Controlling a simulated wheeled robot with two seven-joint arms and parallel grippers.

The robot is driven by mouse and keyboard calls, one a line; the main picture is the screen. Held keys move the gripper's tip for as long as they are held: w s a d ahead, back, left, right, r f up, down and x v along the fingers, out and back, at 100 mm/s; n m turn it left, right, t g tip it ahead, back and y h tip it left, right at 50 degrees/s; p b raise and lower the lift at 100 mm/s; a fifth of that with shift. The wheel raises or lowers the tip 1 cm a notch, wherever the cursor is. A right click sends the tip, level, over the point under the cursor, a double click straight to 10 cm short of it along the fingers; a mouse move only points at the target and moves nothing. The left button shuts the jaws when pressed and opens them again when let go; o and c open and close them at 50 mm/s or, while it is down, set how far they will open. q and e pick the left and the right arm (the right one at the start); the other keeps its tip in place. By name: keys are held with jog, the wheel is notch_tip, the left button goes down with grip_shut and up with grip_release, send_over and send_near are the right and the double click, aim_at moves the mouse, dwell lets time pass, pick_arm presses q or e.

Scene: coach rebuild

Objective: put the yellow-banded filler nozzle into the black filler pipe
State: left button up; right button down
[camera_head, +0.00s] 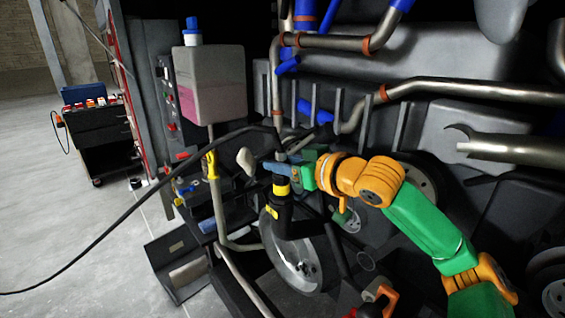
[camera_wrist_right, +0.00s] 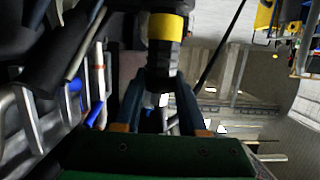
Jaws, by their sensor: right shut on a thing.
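The filler nozzle, black with a yellow band (camera_head: 281,189), hangs upright in my right gripper (camera_head: 284,168). In the right wrist view its yellow band (camera_wrist_right: 165,27) shows just beyond the fingertips, and my right gripper (camera_wrist_right: 163,98) is shut on the dark body behind the band. The black filler pipe (camera_head: 286,224) stands directly below the band, with a small yellow tag at its side. Nozzle and pipe line up in the head view. Black on black, I cannot tell whether the tip is inside the mouth or just above it. My left gripper is not in view.
A black hose (camera_head: 150,184) runs from the floor at left up to the nozzle. A translucent tank with pink fluid (camera_head: 210,84) stands left of it. A wheel-like disc (camera_head: 300,254) and metal pipes crowd behind. A tool cart (camera_head: 100,132) stands far left on open floor.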

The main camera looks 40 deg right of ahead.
jog(key=shift+f, duration=0.3)
grip_release()
jog(key=shift+s+b, duration=0.1)
jog(key=shift+b, duration=0.2)
jog(key=b+v, duration=0.6)
jog(key=v, duration=0.1)
jog(key=shift+s, duration=0.45)
jog(key=shift+s+r, duration=0.1)
